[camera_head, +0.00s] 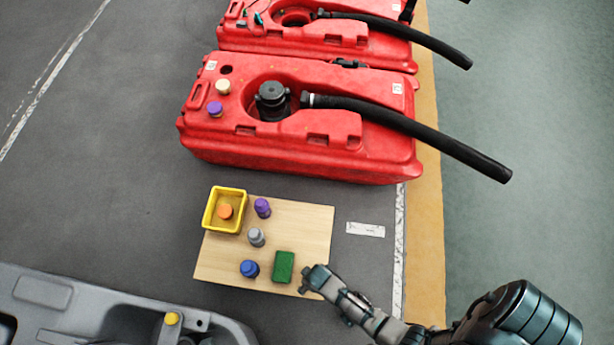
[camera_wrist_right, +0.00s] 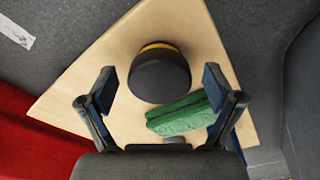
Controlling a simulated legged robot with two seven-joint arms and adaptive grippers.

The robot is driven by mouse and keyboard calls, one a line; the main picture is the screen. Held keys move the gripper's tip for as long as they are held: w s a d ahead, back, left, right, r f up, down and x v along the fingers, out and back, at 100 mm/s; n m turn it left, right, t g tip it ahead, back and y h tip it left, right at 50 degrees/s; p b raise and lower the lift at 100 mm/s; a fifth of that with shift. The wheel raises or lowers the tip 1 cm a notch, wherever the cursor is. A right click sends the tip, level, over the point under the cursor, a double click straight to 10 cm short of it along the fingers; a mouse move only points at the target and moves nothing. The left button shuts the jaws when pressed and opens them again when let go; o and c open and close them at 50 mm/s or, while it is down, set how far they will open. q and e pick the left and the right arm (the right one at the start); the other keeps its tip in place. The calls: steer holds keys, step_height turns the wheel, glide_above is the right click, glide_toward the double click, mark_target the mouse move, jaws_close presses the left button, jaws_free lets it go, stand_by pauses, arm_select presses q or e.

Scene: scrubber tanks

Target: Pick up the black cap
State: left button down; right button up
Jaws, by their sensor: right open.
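The black cap (camera_wrist_right: 160,76) shows in the right wrist view as a round black dome with a yellow-orange band at its far edge. It is over the wooden board (camera_wrist_right: 95,85), beside a green block (camera_wrist_right: 184,115). My right gripper (camera_wrist_right: 160,88) is open, with one finger on each side of the cap and visible gaps to both. In the head view my right gripper (camera_head: 312,281) is over the board's lower right part, and I cannot make out the cap there. My left gripper is in neither view.
On the board (camera_head: 310,225) are a yellow bin (camera_head: 242,196) with an orange cap, and purple (camera_head: 262,207), grey (camera_head: 256,237) and blue (camera_head: 249,269) pieces. A red tank (camera_head: 300,160) with a black hose (camera_head: 440,140) stands behind. A grey machine part (camera_head: 110,310) is at lower left.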

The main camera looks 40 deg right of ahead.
steer(key=shift+r, duration=0.1)
steer(key=c, duration=1)
